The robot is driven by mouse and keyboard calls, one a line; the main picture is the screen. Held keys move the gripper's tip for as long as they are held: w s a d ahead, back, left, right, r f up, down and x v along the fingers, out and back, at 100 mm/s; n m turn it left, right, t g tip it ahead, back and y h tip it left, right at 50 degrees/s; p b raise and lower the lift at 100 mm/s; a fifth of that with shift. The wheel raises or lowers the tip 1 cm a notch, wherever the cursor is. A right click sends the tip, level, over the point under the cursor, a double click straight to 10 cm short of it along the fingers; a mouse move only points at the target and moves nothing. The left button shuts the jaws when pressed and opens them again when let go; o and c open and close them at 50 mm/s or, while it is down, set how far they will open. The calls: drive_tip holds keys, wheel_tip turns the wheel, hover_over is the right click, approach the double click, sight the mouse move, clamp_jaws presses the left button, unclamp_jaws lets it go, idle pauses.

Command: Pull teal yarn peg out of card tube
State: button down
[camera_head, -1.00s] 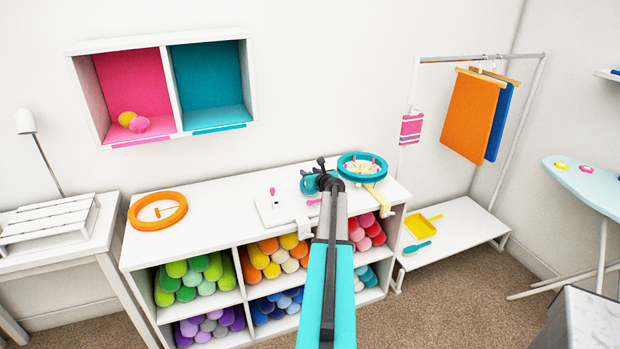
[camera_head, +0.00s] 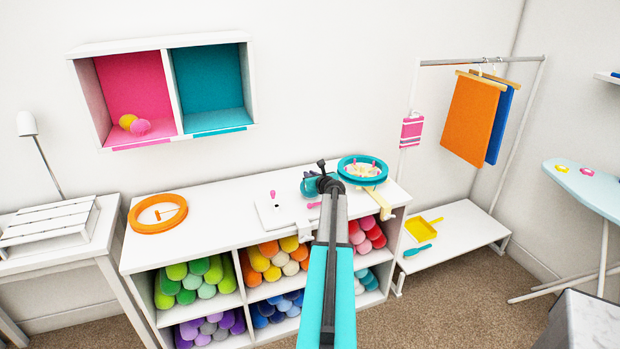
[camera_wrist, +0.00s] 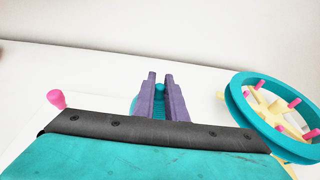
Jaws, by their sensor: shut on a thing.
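In the wrist view my gripper (camera_wrist: 160,80) points away from the camera, its two purple fingers closed on a small teal peg (camera_wrist: 160,88). More teal shows just left of and below the fingers, but I cannot tell whether it is yarn or the peg's body. In the head view my gripper (camera_head: 325,178) is over the white shelf top, largely hidden by my arm. A teal rounded thing (camera_head: 308,188) shows just left of it. The card tube is not clearly visible in either view, so how deep the peg sits cannot be seen.
A teal ring with pink pegs (camera_head: 344,163) stands close on the right and shows in the wrist view (camera_wrist: 236,98). A white board with a pink knob (camera_head: 272,192) lies to the left. An orange ring (camera_head: 137,222) lies farther left, with clear shelf top between.

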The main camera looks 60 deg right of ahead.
drive_tip(key=shift+r, duration=1.45)
drive_tip(key=shift+s+a+r+b, duration=0.2)
drive_tip(key=shift+s+r+b, duration=0.05)
drive_tip(key=shift+b, duration=0.05)
drive_tip(key=s+a+r+b, duration=0.1)
drive_tip(key=s+a+b, duration=0.1)
drive_tip(key=s+a, duration=0.7)
drive_tip(key=a, duration=0.3)
drive_tip(key=shift+s+r, duration=0.2)
drive_tip(key=shift+s, duration=0.1)
drive_tip(key=shift+r+p, duration=1.45)
drive_tip(key=shift+r, duration=0.1)
drive_tip(key=shift+r, duration=0.1)
drive_tip(key=shift+r+p, duration=1.4)
drive_tip(key=shift+p, duration=0.2)
